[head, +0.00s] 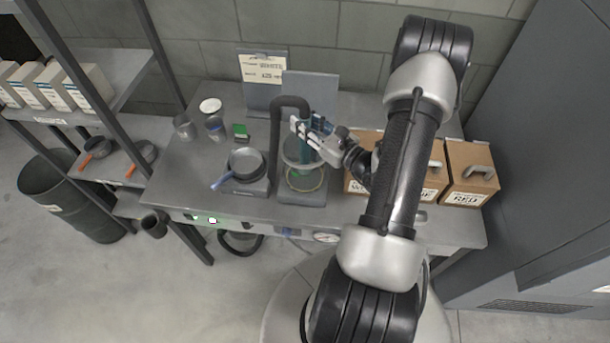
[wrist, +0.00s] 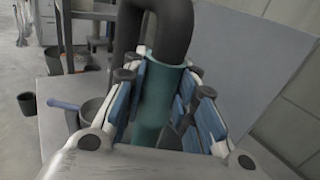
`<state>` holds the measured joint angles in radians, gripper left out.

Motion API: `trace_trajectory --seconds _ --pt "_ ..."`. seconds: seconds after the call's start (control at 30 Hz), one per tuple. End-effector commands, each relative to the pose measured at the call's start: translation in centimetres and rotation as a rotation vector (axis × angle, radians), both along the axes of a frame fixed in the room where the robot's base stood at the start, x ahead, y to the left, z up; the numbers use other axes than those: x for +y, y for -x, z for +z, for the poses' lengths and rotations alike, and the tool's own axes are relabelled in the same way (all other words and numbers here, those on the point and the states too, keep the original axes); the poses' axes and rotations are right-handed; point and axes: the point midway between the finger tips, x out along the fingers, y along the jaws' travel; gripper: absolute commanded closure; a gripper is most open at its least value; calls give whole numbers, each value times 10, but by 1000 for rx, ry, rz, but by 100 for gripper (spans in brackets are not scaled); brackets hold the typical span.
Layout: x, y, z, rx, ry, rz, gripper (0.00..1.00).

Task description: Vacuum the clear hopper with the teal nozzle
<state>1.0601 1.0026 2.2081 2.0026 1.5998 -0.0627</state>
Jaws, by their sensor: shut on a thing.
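The teal nozzle (wrist: 152,100) stands roughly upright between the blue-padded fingers of my gripper (wrist: 165,110), which is shut on it. A dark bent hose (wrist: 180,35) joins its top. In the head view my gripper (head: 308,133) is over the clear hopper (head: 299,172), and the teal nozzle (head: 305,152) reaches down at the hopper's top. The hopper is a see-through vessel with a yellowish ring low down, on a grey stand (head: 302,196). The hose (head: 276,135) arches up from the left. Whether the nozzle's tip touches anything inside cannot be told.
A pan with a blue handle (head: 245,163) sits on a scale left of the hopper. Glass jars (head: 215,127) and a green item (head: 240,131) stand behind it. Labelled cardboard boxes (head: 468,170) stand at the right. A grey panel (head: 310,95) rises behind the hopper.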

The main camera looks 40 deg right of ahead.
Motion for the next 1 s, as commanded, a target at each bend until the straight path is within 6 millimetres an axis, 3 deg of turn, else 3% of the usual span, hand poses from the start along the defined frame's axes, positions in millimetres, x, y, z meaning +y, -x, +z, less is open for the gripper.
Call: trace_trajectory --seconds 1.0 --pt "0 0 -12 -1 1 0 100"
